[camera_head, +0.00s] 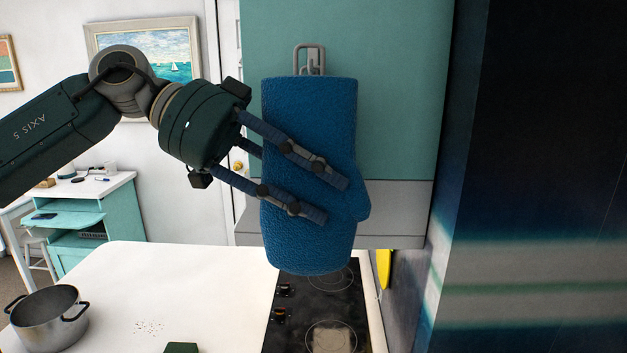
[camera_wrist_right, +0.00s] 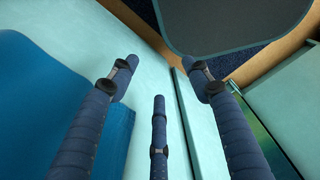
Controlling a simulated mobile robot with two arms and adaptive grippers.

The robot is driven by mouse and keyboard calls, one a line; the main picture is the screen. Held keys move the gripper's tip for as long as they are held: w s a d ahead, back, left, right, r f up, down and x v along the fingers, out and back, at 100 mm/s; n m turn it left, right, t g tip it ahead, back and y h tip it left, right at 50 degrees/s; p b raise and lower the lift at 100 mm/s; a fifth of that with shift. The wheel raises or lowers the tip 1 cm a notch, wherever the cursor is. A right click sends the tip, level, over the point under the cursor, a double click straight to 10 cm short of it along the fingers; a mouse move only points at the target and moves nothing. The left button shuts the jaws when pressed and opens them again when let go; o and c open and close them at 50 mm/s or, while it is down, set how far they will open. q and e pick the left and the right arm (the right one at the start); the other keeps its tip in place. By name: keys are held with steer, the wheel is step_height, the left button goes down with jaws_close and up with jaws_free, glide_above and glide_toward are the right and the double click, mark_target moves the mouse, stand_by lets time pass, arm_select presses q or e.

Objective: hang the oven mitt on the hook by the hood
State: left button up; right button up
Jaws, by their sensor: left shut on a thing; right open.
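A blue oven mitt (camera_head: 310,115) hangs upright in the head view, in front of the teal hood panel (camera_head: 405,90). My left gripper (camera_head: 330,199) is shut on the mitt, with its fingers across the mitt's front. A grey metal hook (camera_head: 312,55) on the panel shows just above the mitt's top edge. The mitt hides the hook's lower part, and I cannot tell whether the two touch. My right gripper (camera_wrist_right: 160,76) is open in the right wrist view, with nothing between its fingers. It is out of the head view.
Below are a black cooktop (camera_head: 343,300) and a white counter (camera_head: 180,285) with a steel pot (camera_head: 47,318). A dark tall surface (camera_head: 545,150) bounds the right side. In the right wrist view, pale teal surfaces (camera_wrist_right: 65,32) and a dark panel (camera_wrist_right: 235,22) lie around the fingers.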

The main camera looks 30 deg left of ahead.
arm_select(q)
steer(key=shift+w+a+p, duration=0.5)
steer(key=shift+w+p, duration=0.3)
steer(key=shift+p, duration=0.15)
steer(key=shift+w+a+p, duration=0.5)
steer(key=shift+w+p, duration=0.3)
steer(key=shift+p, duration=0.15)
steer(key=shift+w+a+f, duration=0.1)
steer(key=shift+w+f, duration=0.05)
steer(key=shift+f, duration=0.3)
steer(key=shift+w+a+f, duration=0.15)
steer(key=shift+w+f, duration=0.1)
steer(key=shift+w+f+b, duration=0.1)
steer(key=shift+f+b, duration=0.2)
steer(key=o, duration=1.2)
steer(key=shift+o, duration=0.2)
